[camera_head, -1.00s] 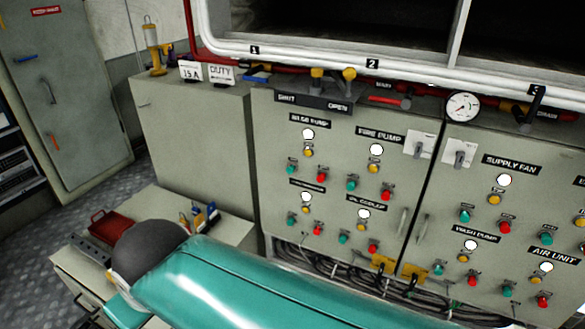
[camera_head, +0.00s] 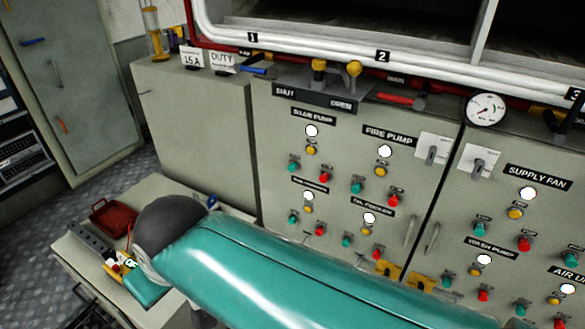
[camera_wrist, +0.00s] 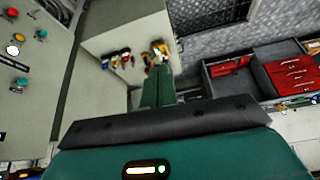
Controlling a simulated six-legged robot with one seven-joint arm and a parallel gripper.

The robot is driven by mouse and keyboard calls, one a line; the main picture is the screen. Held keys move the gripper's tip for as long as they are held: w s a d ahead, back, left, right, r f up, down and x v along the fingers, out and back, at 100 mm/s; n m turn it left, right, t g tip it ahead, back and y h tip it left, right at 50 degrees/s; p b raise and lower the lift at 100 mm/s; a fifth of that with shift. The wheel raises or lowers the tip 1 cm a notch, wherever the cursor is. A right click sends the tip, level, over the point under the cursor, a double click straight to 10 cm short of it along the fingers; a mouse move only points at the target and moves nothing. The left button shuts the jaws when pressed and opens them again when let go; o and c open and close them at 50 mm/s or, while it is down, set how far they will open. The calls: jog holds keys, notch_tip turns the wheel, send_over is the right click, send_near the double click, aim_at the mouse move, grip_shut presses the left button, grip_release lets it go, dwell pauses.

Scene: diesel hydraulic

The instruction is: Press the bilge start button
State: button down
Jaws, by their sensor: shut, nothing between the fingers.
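The bilge pump label (camera_head: 313,117) is at the upper left of the grey control panel in the head view. Below it are a white lamp (camera_head: 311,131), a yellow knob (camera_head: 311,149), a green button (camera_head: 294,163) and a red button (camera_head: 324,177). The green one looks like the bilge start button; its own lettering is too small to read. My gripper (camera_wrist: 158,82) shows in the wrist view as shut, empty teal fingers over the low cabinet. It is apart from the panel buttons at the upper left there.
A fire pump group (camera_head: 385,152) sits right of the bilge group, with more button rows below. Pipes and a gauge (camera_head: 486,110) run above the panel. A low cabinet (camera_head: 165,192) with a red tray (camera_head: 112,216) stands at the left, under my arm.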

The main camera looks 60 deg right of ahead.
aim_at(292, 167)
jog(key=w+d+f+m+t+h, duration=0.1)
jog(key=w+d+f+m+t, duration=0.1)
jog(key=w+d, duration=0.45)
jog(key=w+d+f+m+t+h, duration=0.1)
jog(key=w+d+m+h, duration=0.2)
jog(key=w, duration=0.6)
jog(key=w+d+f+m+t+h, duration=0.1)
jog(key=w+d+f+m+t, duration=0.15)
jog(key=d, duration=0.45)
jog(key=w+d+f+m+t, duration=0.1)
jog(key=w+d+f, duration=0.25)
jog(key=d, duration=0.35)
jog(key=d+f+m+t+h, duration=0.3)
jog(key=d+f+m, duration=0.25)
jog(key=d, duration=0.65)
jog(key=s+d+f+m+h, duration=0.5)
jog(key=s+d, duration=0.2)
jog(key=s, duration=0.2)
jog(key=shift+f+m+t, duration=0.35)
jog(key=shift+f+m, duration=0.05)
jog(key=d, duration=0.8)
jog(key=shift+w+d, duration=0.35)
jog(key=shift+d, duration=0.05)
